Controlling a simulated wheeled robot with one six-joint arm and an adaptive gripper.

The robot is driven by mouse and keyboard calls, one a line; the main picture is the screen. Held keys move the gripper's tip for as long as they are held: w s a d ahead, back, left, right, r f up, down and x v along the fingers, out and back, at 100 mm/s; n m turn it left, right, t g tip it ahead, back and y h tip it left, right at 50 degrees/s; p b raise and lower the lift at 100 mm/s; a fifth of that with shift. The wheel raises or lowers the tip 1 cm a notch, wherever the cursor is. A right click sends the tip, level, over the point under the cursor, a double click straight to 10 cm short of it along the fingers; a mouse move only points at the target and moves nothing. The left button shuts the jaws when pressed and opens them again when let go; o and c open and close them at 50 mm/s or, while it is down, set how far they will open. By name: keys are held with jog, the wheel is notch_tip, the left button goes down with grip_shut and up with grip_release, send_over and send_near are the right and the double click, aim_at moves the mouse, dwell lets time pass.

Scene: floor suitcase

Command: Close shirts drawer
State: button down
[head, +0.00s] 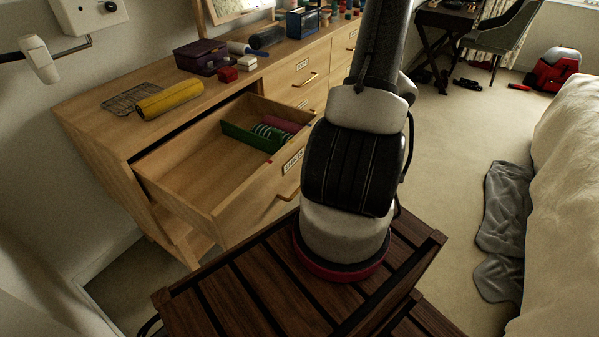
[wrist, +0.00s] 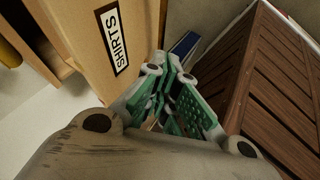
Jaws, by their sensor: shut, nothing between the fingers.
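The shirts drawer (head: 240,210) is pulled well out of the wooden dresser in the head view. Its front carries a label and a bar handle, and a green divider (head: 247,135) stands inside. In the wrist view the drawer front (wrist: 95,50) with the SHIRTS label rises at upper left. My gripper (wrist: 170,75) has green fingers, is shut and empty, and is beside the drawer front. I cannot tell whether it touches the front. In the head view my gripper is hidden behind my arm.
Rolled clothes (head: 276,125) lie behind the divider. A yellow roll (head: 171,99) and a purple box (head: 201,57) stand on the dresser top. A bed (head: 570,180) and a grey cloth (head: 503,230) are at right. The carpet between dresser and bed is mostly clear.

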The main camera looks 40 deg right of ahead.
send_near(289, 182)
notch_tip(289, 182, down, 4)
jog(key=s+a, duration=0.1)
jog(key=s, duration=0.1)
jog(key=w, duration=0.2)
jog(key=w+a, duration=0.1)
jog(key=shift+w+a, duration=0.1)
jog(key=shift+w, duration=0.25)
